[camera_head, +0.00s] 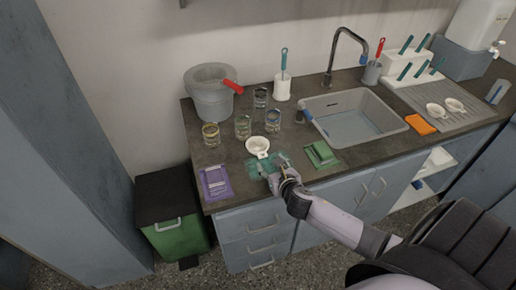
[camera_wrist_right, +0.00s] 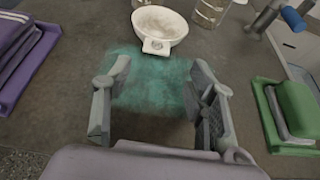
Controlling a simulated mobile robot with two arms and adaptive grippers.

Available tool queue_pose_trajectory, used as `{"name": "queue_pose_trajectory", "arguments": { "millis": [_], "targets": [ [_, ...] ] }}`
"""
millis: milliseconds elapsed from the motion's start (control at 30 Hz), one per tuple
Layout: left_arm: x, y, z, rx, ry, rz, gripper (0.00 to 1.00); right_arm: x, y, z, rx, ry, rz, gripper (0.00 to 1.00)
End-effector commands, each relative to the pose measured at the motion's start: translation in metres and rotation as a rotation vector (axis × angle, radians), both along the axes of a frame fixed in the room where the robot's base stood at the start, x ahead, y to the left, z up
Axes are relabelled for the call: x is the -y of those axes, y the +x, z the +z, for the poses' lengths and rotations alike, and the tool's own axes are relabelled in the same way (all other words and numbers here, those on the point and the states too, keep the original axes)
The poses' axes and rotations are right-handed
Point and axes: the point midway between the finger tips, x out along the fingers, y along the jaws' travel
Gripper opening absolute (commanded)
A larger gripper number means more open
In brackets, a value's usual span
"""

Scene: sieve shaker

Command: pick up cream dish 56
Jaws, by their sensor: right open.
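A cream dish (camera_head: 257,146) with a small tab handle sits upright on the dark counter. It also shows at the top of the right wrist view (camera_wrist_right: 160,22), its tab pointing toward my gripper; any number on it is too small to read. My right gripper (camera_head: 273,178) is open and empty just on the near side of the dish, apart from it. In the wrist view its fingers (camera_wrist_right: 160,82) stand on either side of a teal smear, with the dish beyond the tips. My left gripper is not in view.
A purple cloth (camera_head: 215,183) lies left and a green cloth (camera_head: 322,154) right of the gripper. Several glasses (camera_head: 243,126) stand behind the dish. A grey bucket (camera_head: 212,95), a sink (camera_head: 352,118) and two more pale dishes (camera_head: 436,110) are farther off.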

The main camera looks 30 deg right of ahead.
Motion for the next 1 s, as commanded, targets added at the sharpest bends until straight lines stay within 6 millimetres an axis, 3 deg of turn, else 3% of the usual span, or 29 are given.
{"name": "queue_pose_trajectory", "arguments": {
  "millis": [400, 700, 1000],
  "targets": [
    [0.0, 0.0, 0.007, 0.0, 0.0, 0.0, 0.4, 0.005, 0.048, -0.01, 0.0, 0.001, -0.001, 0.52],
    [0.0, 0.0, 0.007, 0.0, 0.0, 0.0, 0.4, 0.006, 0.051, -0.012, 0.0, 0.0, 0.0, 0.52],
    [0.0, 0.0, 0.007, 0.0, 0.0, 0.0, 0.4, 0.006, 0.051, -0.012, 0.0, 0.0, 0.0, 0.32]
  ]
}}
